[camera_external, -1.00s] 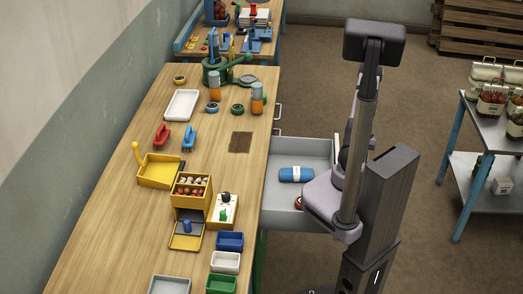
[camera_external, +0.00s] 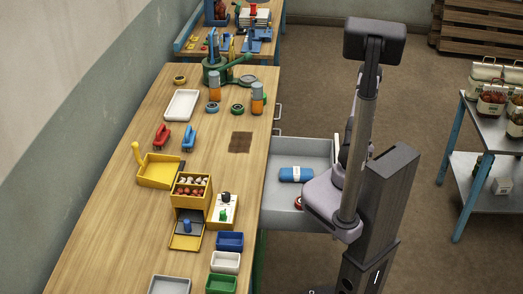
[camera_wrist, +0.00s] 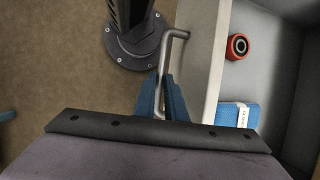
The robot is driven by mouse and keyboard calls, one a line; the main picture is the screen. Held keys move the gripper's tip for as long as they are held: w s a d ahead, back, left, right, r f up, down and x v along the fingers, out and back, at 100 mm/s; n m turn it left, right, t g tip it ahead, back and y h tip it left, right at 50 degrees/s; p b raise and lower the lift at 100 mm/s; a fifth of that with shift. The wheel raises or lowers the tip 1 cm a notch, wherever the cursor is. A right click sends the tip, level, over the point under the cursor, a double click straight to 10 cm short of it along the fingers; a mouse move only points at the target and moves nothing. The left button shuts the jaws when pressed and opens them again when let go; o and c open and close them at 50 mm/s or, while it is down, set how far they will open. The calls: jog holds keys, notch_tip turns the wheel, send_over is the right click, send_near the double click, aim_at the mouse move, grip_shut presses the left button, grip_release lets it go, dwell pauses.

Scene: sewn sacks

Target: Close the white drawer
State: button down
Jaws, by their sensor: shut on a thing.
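The white drawer (camera_external: 310,149) stands pulled out from the right side of the wooden bench, its inside showing light grey. In the wrist view its front panel (camera_wrist: 207,70) runs up and down, with a bent metal handle (camera_wrist: 174,36) on its outer side. My gripper (camera_wrist: 162,88) has blue fingers, which are shut on the handle. In the external view my arm hides the gripper and the handle. A blue packet (camera_external: 296,174) and a red round item (camera_wrist: 238,46) lie in the drawer.
The wooden bench (camera_external: 120,215) carries trays, bins, clamps and bottles on top. Another handle (camera_external: 277,112) sticks out from the bench side beyond the drawer. A metal shelf cart (camera_external: 490,135) stands at the right.

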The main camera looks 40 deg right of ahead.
jog(key=w+a, duration=1.9)
jog(key=w, duration=0.1)
jog(key=shift+a+r+p, duration=0.1)
jog(key=shift+a+p, duration=0.25)
jog(key=c, duration=1.8)
grip_release()
jog(key=shift+s, duration=0.1)
jog(key=shift+b+v, duration=0.65)
jog(key=shift+v, duration=3)
jog(key=shift+d, duration=0.1)
